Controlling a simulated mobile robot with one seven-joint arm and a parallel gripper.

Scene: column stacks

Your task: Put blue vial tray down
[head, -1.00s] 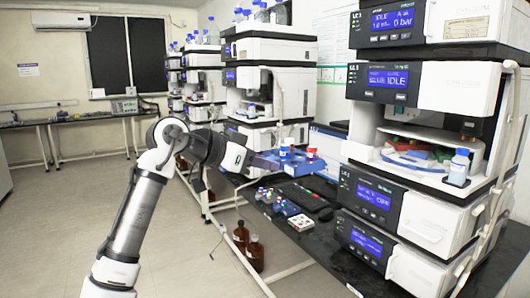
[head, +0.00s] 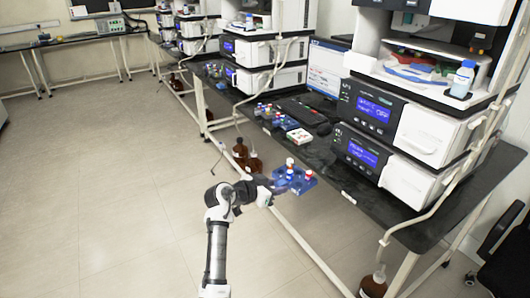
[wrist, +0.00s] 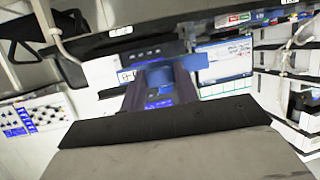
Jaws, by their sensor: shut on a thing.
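The blue vial tray (head: 297,187) is held at my gripper (head: 274,190) in the head view. It carries a few vials with red and white caps and looks roughly level. It overlaps the front edge of the black bench (head: 345,185) in the picture; I cannot tell its height over the bench or whether it touches. In the wrist view, my gripper's dark fingers (wrist: 160,88) are shut around a blue part of the tray (wrist: 157,76). Most of the tray is hidden there.
Instrument stacks (head: 385,135) line the back. The bench right of the held tray is clear. Brown bottles (head: 254,163) stand on the floor.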

